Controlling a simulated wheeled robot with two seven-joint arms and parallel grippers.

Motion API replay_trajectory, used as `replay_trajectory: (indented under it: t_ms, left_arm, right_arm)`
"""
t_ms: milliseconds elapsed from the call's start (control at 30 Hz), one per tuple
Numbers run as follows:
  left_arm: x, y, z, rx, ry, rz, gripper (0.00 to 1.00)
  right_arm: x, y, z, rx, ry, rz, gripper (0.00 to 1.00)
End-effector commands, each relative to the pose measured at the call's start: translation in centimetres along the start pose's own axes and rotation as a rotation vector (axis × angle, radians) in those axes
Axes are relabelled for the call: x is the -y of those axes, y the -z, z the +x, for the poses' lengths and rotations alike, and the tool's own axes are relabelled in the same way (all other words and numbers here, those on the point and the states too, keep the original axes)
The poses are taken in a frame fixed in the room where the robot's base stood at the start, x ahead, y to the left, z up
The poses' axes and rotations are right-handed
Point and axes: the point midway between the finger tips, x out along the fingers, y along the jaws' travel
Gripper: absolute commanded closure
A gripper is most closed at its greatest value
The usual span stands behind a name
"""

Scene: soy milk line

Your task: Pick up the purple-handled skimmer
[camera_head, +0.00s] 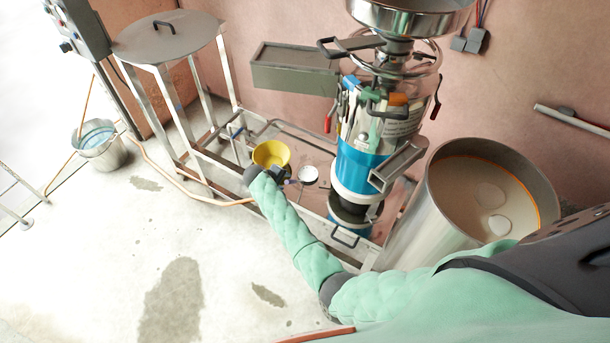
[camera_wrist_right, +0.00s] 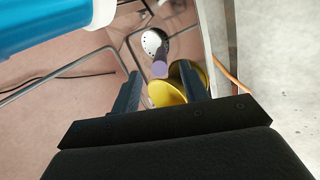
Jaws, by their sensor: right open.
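The skimmer shows in the right wrist view as a round, perforated pale head (camera_wrist_right: 154,42) with a short purple handle (camera_wrist_right: 160,68) pointing toward my gripper. In the head view its white head (camera_head: 309,174) lies just right of my right gripper (camera_head: 283,174). My right gripper (camera_wrist_right: 160,76) is open, with one finger on each side of the handle's line in the wrist view. I cannot tell whether the handle is between the fingers or beyond their tips. My left gripper is not in view.
A yellow bowl (camera_head: 271,153) is close beside my right gripper. A blue and steel machine (camera_head: 360,160) stands to the right, with a large steel drum (camera_head: 440,200) beyond. Metal frame rails (camera_head: 230,172) run around this spot. Open floor (camera_head: 120,240) lies left.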

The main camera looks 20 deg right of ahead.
Motion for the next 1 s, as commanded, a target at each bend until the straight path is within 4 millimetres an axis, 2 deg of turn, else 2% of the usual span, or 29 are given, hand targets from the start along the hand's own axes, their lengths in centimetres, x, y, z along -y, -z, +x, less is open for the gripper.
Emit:
replay_trajectory:
  t_ms: [200, 500, 833, 867, 1000]
  left_arm:
    - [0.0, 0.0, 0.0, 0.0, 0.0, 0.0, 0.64]
    - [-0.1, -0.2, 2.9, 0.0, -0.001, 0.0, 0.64]
    - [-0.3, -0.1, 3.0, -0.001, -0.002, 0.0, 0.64]
    - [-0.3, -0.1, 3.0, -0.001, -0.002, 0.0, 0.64]
    - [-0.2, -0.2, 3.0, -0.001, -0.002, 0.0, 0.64]
  right_arm:
    - [0.0, 0.2, 1.5, 0.0, 0.0, 0.001, 0.56]
    - [0.3, 0.3, 5.0, -0.001, -0.001, 0.0, 0.56]
    - [0.1, 0.3, 5.3, -0.001, 0.0, 0.0, 0.56]
    - [0.1, 0.3, 5.3, -0.001, 0.0, 0.0, 0.6]
    - [0.1, 0.3, 5.3, -0.001, 0.0, 0.0, 0.87]
